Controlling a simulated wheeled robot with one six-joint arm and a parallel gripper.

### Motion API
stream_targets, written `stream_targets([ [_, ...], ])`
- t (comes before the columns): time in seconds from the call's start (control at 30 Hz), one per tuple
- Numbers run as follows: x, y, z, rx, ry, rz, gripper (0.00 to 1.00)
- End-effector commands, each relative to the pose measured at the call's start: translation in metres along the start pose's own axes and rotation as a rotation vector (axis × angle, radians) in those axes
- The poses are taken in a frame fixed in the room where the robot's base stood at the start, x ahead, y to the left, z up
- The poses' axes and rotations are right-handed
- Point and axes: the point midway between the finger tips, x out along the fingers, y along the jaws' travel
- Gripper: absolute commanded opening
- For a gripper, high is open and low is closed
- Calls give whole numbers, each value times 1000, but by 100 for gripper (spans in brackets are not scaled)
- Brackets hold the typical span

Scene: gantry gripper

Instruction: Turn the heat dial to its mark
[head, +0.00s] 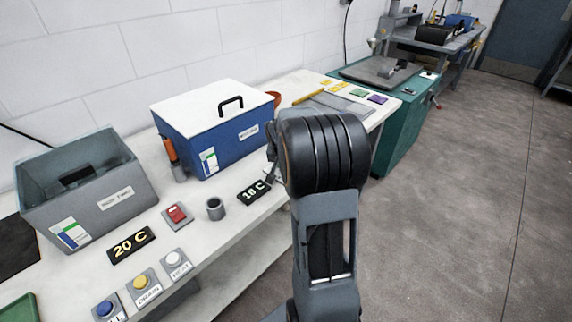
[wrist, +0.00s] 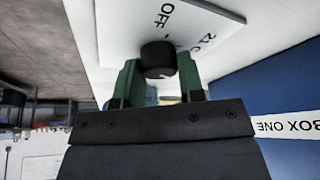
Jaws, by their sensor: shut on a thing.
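The heat dial (wrist: 158,54) is a round black knob on a white panel (wrist: 125,22) in the wrist view. The panel carries the printed words OFF and 21 C, seen upside down or tilted. My gripper (wrist: 159,70) has its two green fingers on either side of the knob and is shut on it. The knob's pointer cannot be made out clearly. In the head view my black and grey wrist covers the dial and most of the gripper.
A blue box with a white lid (head: 212,140) stands on the white bench, left of my arm. A grey open bin (head: 110,200), a 20 C display (head: 131,245), an 18 C display (head: 254,193), a red switch (head: 177,213) and several push buttons stand along the bench. Open floor lies right.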

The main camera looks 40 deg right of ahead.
Motion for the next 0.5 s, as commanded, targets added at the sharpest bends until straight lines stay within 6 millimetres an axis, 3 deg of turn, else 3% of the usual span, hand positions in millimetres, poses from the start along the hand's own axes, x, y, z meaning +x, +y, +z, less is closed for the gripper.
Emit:
stream_targets([
  [0.5, 0, -1, 0, 96, 0, 37, 12],
])
